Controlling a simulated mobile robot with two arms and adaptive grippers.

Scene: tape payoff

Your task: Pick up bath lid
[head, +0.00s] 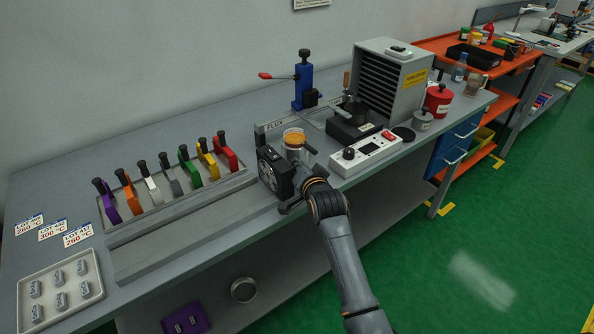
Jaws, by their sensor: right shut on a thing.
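My right gripper (294,178) is over the front of the bench, between a black boxy device (273,172) and a jar with an orange top (293,137). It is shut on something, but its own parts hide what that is. A dark square bath unit (350,125) with a round pot and an upright brown handle stands farther back right. A flat black disc (404,133), perhaps the bath lid, lies on the bench right of the white control box. My left gripper is not in view.
A white control box (365,155) stands right of my right gripper. A grey louvred cabinet (390,80), a red canister (438,101) and a blue press (305,85) stand behind. A rack of coloured-handled tools (180,207) lies left.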

